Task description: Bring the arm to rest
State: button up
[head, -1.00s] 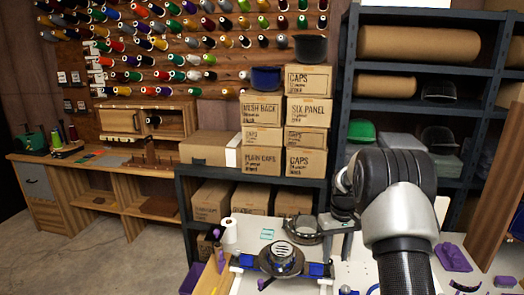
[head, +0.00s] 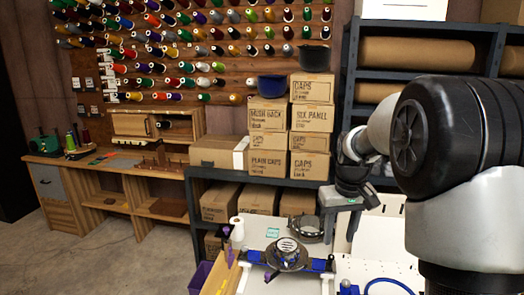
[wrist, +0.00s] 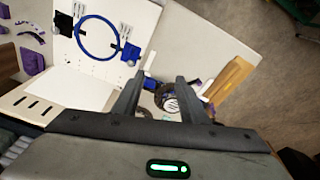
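My gripper (wrist: 156,88) shows in the wrist view with its two dark fingers spread apart and nothing between them. Beyond the fingers, lower down, is a round cap fixture (wrist: 170,103) on the white work table (wrist: 208,45). In the head view my arm is folded at the right, with the wrist hanging in front of the dark shelf. The fingertips are hard to make out there. The same fixture (head: 287,254) stands on the table below and left of my wrist, apart from it.
Stacked cap boxes (head: 267,140) stand on a dark rack at the centre. A tall shelf (head: 349,90) with paper rolls is behind my arm. A blue hoop (wrist: 97,37) lies on a white panel. A wooden bench (head: 120,165) is at the left, with open floor (head: 110,255) before it.

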jog(key=s+a+r+t+p, duration=0.2)
jog(key=s+a+r+p, duration=0.15)
jog(key=s+r, duration=1.1)
jog(key=s+a+m+t+p, duration=0.1)
jog(key=s+a, duration=0.1)
jog(key=s, duration=1.1)
jog(key=shift+a+r+t+p, duration=0.25)
jog(key=shift+a+t+p, duration=0.1)
jog(key=shift+t, duration=0.05)
jog(key=shift+a, duration=0.1)
